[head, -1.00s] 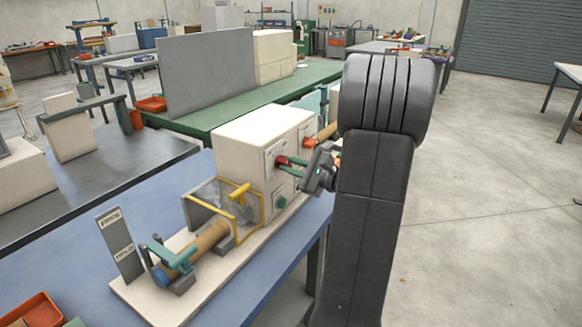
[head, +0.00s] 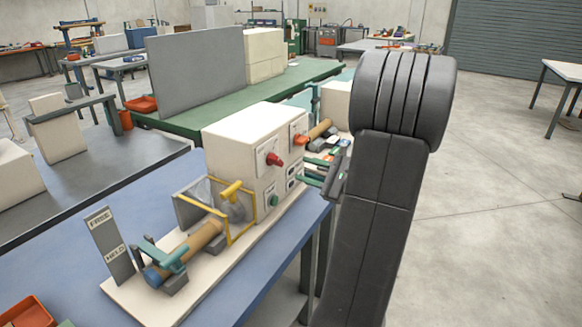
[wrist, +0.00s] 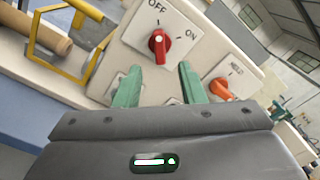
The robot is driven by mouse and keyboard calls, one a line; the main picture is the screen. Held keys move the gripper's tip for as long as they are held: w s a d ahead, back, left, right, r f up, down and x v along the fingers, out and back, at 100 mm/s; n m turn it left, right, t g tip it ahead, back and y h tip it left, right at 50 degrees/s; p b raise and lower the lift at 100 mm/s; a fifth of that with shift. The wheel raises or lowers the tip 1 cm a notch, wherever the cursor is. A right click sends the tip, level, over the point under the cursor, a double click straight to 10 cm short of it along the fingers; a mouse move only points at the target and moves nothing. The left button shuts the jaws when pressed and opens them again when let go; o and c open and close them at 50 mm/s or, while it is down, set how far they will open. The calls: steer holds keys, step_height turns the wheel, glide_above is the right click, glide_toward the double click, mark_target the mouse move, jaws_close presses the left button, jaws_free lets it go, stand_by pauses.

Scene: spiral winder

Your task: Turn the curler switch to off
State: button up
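The machine's cream box (head: 232,140) carries a red rotary switch (head: 274,159) on its front. In the wrist view the red switch (wrist: 159,45) sits on a white plate (wrist: 135,35) marked OFF and ON. Its white mark lies at the upper end, toward the OFF word. My gripper (wrist: 157,76) is open and empty, its two green fingers wide apart below the switch in the wrist view, not touching it. In the head view my gripper (head: 312,181) is in front of the box, to the right of the switch and apart from it.
An orange switch (wrist: 222,89) with a HELD label is close to my right finger in the wrist view. A green button (head: 274,200) is below the red switch. A yellow guard frame (head: 244,226) and brown roll (head: 200,238) stand left. Open floor lies right.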

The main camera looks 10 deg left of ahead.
mark_target(281, 162)
steer(key=v, duration=0.6)
steer(key=shift+a, duration=0.15)
steer(key=x, duration=1.4)
steer(key=shift+p, duration=0.35)
steer(key=shift+d, duration=0.2)
